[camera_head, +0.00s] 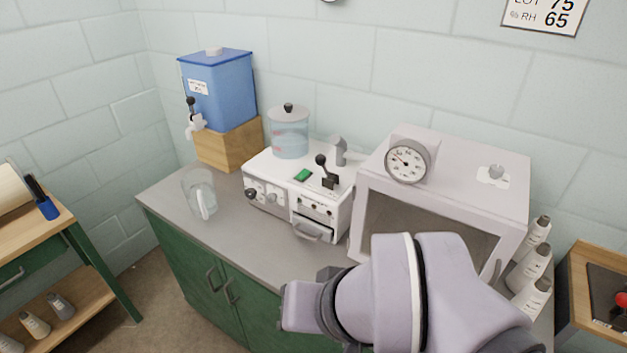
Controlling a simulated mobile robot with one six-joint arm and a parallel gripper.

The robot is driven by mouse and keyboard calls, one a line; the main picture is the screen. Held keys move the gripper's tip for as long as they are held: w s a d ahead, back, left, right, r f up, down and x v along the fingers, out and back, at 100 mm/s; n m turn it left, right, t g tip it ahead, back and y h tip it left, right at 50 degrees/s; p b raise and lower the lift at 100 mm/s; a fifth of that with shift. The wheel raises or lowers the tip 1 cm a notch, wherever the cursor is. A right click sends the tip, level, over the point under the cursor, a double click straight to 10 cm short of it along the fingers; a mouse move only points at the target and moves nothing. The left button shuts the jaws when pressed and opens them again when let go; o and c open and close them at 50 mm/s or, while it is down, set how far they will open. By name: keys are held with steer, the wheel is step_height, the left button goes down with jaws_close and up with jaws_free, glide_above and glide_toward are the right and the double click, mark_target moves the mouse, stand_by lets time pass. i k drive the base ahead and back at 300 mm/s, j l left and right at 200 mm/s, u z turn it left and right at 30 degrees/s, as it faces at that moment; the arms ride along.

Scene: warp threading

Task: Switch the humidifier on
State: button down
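A white machine (266,190), which looks like the humidifier, stands on the grey counter. A clear tank (289,134) with bluish water and a grey lid sits on its back left. Its top has a green rectangle (302,175), a black-knobbed lever (323,170) and a grey spout (339,150). Its front has dark knobs (251,194), small controls (316,207) and a low drawer with a handle (312,232). My arm's lilac links fill the lower right, in front of the counter and apart from the machine. My gripper's fingers are not visible.
A blue water container (218,92) with a tap stands on a wooden block (232,146). A clear jug (200,195) stands on the counter's left. A white cabinet (455,165) with a dial gauge (407,161) stands right, partly behind my arm. White bottles (531,267) stand beyond it.

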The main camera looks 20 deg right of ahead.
mark_target(304, 172)
steer(key=i+j+z, duration=0.4)
steer(key=i+j, duration=0.15)
steer(key=i+j+z, duration=0.2)
steer(key=j, duration=0.25)
steer(key=i+j+z, duration=0.2)
steer(key=j, duration=0.25)
steer(key=i+j+z, duration=0.2)
steer(key=j, duration=0.25)
steer(key=i, duration=0.1)
